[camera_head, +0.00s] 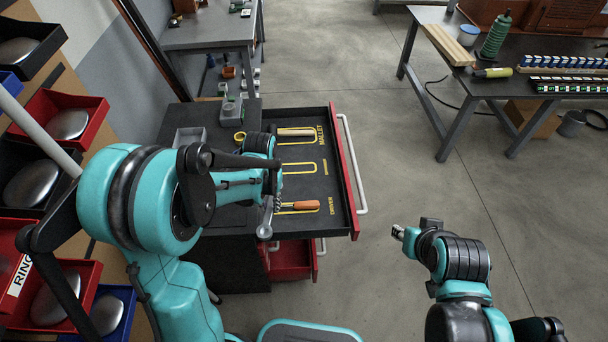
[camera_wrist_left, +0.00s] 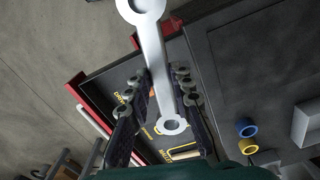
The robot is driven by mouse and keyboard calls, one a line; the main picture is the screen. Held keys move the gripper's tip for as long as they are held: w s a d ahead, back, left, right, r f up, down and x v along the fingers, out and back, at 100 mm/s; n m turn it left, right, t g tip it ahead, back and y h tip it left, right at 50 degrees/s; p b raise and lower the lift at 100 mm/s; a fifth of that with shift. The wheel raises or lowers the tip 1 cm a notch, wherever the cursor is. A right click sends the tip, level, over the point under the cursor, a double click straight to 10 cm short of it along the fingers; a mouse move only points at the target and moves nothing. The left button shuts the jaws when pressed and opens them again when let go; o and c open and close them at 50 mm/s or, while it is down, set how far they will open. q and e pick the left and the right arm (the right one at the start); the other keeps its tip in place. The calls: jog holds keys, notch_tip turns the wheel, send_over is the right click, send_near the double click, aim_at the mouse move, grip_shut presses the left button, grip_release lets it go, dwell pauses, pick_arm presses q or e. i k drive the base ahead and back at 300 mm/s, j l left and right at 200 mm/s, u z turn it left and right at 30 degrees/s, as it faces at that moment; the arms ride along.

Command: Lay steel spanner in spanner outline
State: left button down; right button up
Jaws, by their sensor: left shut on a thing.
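The steel spanner (camera_wrist_left: 152,45) is a grey bar with ring ends, held between the fingers of my left gripper (camera_wrist_left: 160,98) in the left wrist view. In the head view, my left gripper (camera_head: 276,190) is over the left side of the open drawer. The spanner's lower end (camera_head: 265,231) hangs beside the drawer's near left corner. The yellow spanner outline (camera_head: 313,168) is the middle one in the drawer and is empty where it shows; its left part is hidden by my gripper. My right gripper (camera_head: 399,232) is over the floor, its jaws unclear.
The drawer (camera_head: 343,190) has a red front and white handle. An orange-handled driver (camera_head: 305,205) and a mallet handle (camera_head: 296,132) lie in their outlines. A yellow tape roll (camera_head: 239,136) and grey tray (camera_head: 190,137) sit on the cabinet top.

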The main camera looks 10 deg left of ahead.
aim_at(291, 168)
jog(key=i+l, duration=0.1)
jog(key=l, duration=0.35)
jog(key=l+u, duration=0.1)
jog(key=l, duration=0.3)
jog(key=i+l, duration=0.15)
jog(key=l, duration=0.3)
jog(key=i+l, duration=0.1)
jog(key=i, duration=0.4)
jog(key=i+l+u, duration=0.1)
jog(key=i, duration=0.35)
